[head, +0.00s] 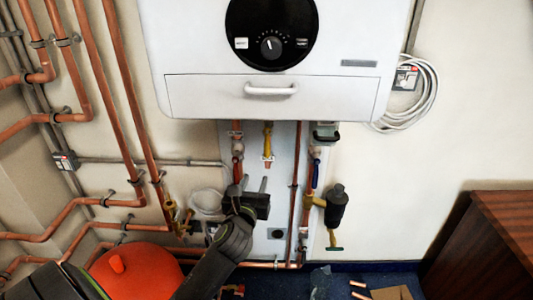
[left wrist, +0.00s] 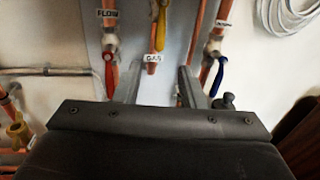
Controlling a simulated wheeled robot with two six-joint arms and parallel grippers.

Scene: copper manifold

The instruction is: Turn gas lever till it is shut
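The yellow gas lever (head: 268,140) is on the middle pipe under the white boiler and points down, roughly in line with its pipe. It also shows at the top of the left wrist view (left wrist: 160,28), just above the GAS tag (left wrist: 153,58). My left gripper (head: 253,184) is below the lever and apart from it. In the left wrist view its two fingers (left wrist: 158,82) are spread wide with nothing between them. My right gripper is not in view.
A red lever (left wrist: 109,75) by the FLOW tag is left of my fingers; a blue lever (left wrist: 217,75) is to the right. A black filter (head: 336,208) hangs at right. Copper pipes (head: 110,90) fill the left wall. A red vessel (head: 140,275) stands low left.

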